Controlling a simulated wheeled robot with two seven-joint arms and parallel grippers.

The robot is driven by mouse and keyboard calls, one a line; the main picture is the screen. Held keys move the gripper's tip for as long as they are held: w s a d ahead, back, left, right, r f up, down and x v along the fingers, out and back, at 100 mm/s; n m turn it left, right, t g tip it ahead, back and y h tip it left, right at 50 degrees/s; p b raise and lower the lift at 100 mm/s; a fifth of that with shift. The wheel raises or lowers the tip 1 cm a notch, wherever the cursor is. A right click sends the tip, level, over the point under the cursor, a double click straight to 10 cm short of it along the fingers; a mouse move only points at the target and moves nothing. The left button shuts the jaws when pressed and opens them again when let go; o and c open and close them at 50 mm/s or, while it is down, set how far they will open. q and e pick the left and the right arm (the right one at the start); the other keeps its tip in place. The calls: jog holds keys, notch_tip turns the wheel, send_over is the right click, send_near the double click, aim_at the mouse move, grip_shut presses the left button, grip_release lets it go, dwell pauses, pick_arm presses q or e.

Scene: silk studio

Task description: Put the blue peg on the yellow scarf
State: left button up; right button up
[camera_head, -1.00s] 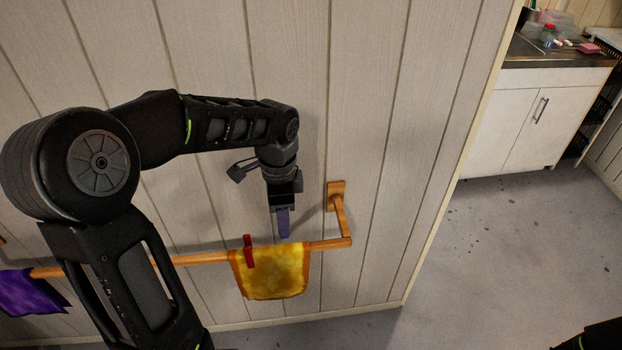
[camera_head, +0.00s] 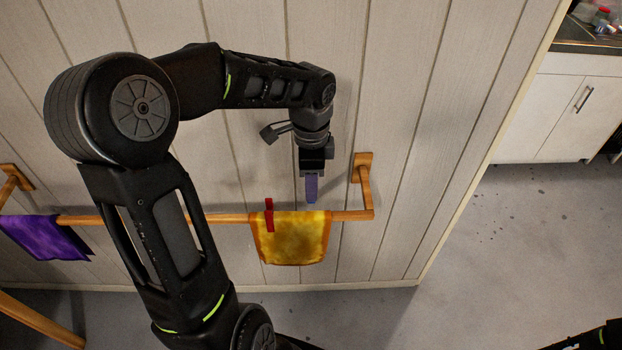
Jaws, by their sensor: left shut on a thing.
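The yellow scarf (camera_head: 295,240) hangs over the wooden rail near its right end. A red peg (camera_head: 269,215) is clipped on the scarf's left part at the rail. My left gripper (camera_head: 312,178) points down and is shut on the blue peg (camera_head: 312,190), which looks blue-violet and hangs upright. In the picture the peg's lower end is just above the scarf's top edge, right of the red peg. I cannot tell whether it touches the rail. Only a dark part of my right arm shows at the lower right; its gripper is out of view.
The wooden rail (camera_head: 221,217) runs along the panelled wall between two brackets, the right bracket (camera_head: 363,170) close to my left gripper. A purple scarf (camera_head: 46,237) hangs at the rail's left. A white cabinet (camera_head: 555,112) stands at the upper right. The grey floor between is clear.

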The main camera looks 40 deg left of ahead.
aim_at(311, 214)
pick_arm(q)
jog(key=shift+f+b, duration=3.1)
jog(key=shift+f, duration=0.9)
jog(key=shift+f+b, duration=0.95)
jog(key=shift+f, duration=0.45)
jog(key=shift+f, duration=0.3)
jog(key=o, duration=1.4)
notch_tip(311, 214, up, 8)
jog(key=shift+f+b, duration=0.1)
jog(key=shift+b, duration=0.2)
